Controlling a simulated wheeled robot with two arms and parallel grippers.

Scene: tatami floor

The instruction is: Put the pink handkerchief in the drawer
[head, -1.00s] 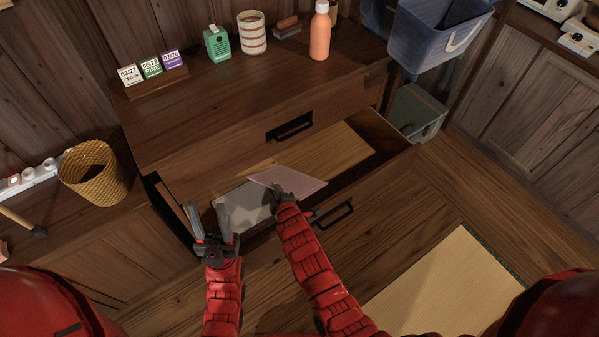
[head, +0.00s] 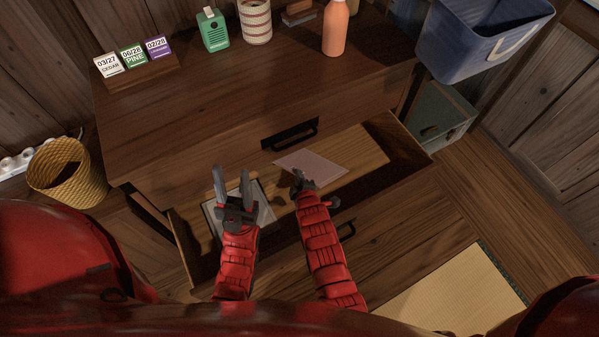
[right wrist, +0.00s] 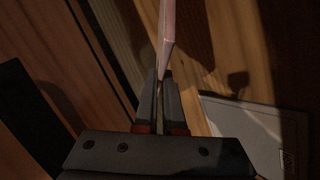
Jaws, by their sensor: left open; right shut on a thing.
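The pink handkerchief (head: 315,166) is a flat folded piece over the open lower drawer (head: 385,200). My right gripper (head: 301,184) is shut on its near left edge. In the right wrist view the handkerchief (right wrist: 167,35) shows edge-on between the shut fingers (right wrist: 160,95), with the drawer's wooden bottom beyond it. Whether it touches the drawer bottom, I cannot tell. My left gripper (head: 233,183) is open and empty, fingers pointing up over the drawer's left part.
A grey flat item (head: 262,212) lies in the drawer's left part and shows in the right wrist view (right wrist: 245,135). A blue bin (head: 485,35) stands at right.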

